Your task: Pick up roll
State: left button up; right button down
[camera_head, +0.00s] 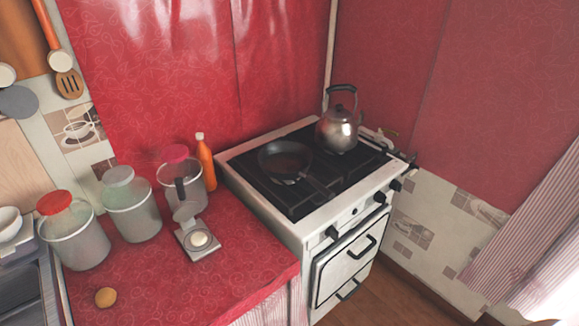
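A small round tan-brown item (106,297), which looks like the roll, lies on the red oilcloth counter (215,285) near its front left. It sits in front of the red-lidded jar and touches nothing else. Neither of my grippers shows in the head view.
Jars with red (75,238), grey (133,208) and dark red (188,180) lids line the counter's back. An orange bottle (205,160) and a small open-lidded device (197,240) stand nearby. A stove (345,225) holds a pan (284,158) and kettle (337,130). The counter's front middle is clear.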

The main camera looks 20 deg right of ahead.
aim_at(198, 239)
jog(key=i+l+u, duration=0.15)
jog(key=l+u, duration=0.2)
jog(key=u, duration=0.15)
jog(key=i+l+u, duration=0.1)
jog(key=l+u, duration=0.25)
jog(key=u, duration=0.15)
